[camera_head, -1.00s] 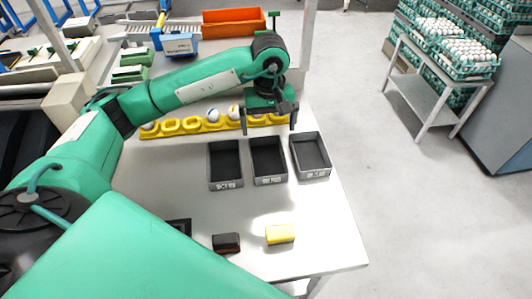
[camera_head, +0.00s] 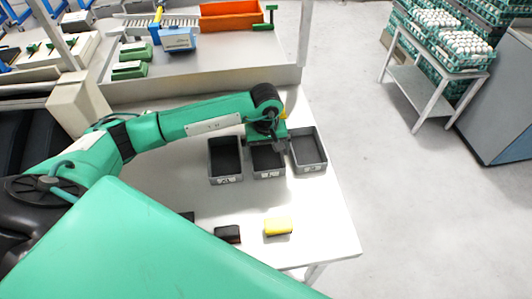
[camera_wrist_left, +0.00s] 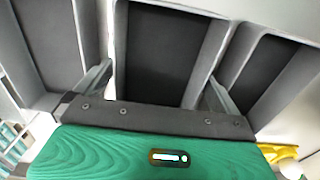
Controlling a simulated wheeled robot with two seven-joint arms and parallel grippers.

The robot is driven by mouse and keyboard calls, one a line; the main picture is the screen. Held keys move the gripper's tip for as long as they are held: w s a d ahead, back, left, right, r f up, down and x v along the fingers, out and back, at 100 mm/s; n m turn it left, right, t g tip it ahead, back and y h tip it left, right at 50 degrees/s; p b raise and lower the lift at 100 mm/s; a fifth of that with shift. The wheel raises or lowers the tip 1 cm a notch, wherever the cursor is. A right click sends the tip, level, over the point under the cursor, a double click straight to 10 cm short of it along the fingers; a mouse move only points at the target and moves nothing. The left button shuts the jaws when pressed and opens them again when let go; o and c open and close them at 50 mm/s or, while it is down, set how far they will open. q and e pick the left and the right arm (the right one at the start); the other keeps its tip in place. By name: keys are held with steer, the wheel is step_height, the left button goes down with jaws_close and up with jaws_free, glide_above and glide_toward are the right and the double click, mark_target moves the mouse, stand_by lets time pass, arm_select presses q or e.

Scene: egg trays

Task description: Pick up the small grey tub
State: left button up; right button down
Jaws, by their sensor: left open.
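Three small grey tubs with dark insides stand side by side on the white table: a left one (camera_head: 212,165), a middle one (camera_head: 268,172) and a right one (camera_head: 311,168). My left gripper (camera_head: 274,146) is open over the middle tub and hides its far part. In the left wrist view, the middle tub (camera_wrist_left: 163,50) lies between the two spread fingers (camera_wrist_left: 160,85). Parts of the neighbouring tubs show outside the fingers on both sides. I cannot tell whether a finger touches a wall. My right gripper is not in view.
A yellow block (camera_head: 278,226) and a dark block (camera_head: 228,234) lie nearer on the table (camera_head: 315,225). A yellow egg holder (camera_wrist_left: 277,152) shows at a corner of the wrist view. An orange crate (camera_head: 230,15) stands at the back. The table's front right is free.

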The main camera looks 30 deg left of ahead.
arm_select(q)
steer(key=c, duration=0.8)
steer(key=shift+r, duration=0.1)
